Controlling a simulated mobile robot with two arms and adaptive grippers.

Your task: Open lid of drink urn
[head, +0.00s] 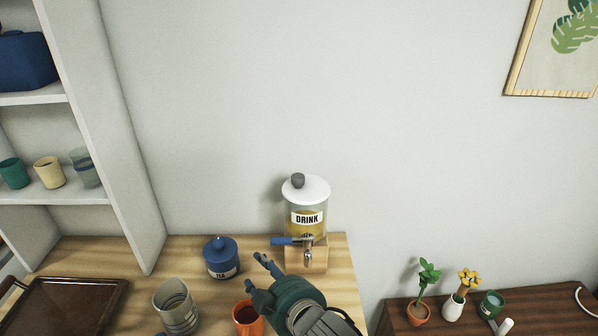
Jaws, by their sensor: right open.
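The drink urn (291,224) stands at the right back of the wooden counter, on a light wooden stand. It is a clear jar with yellowish liquid, a "DRINK" label and a metal tap low at the front. Its round white lid (313,189) sits on top, looking shut, with a grey knob. A blue bar crosses the jar's lower front; I cannot tell if it is part of the tap. My right gripper (257,274) is open and empty, in front of the urn, lower and to the left, apart from the lid. My left gripper is not in view.
A blue tea jar (221,260), a grey ribbed cup (173,303) and an orange cup (246,318) stand left of my right arm. A brown tray (75,308) lies at the left. A white shelf (130,165) rises behind. Wall space above the lid is clear.

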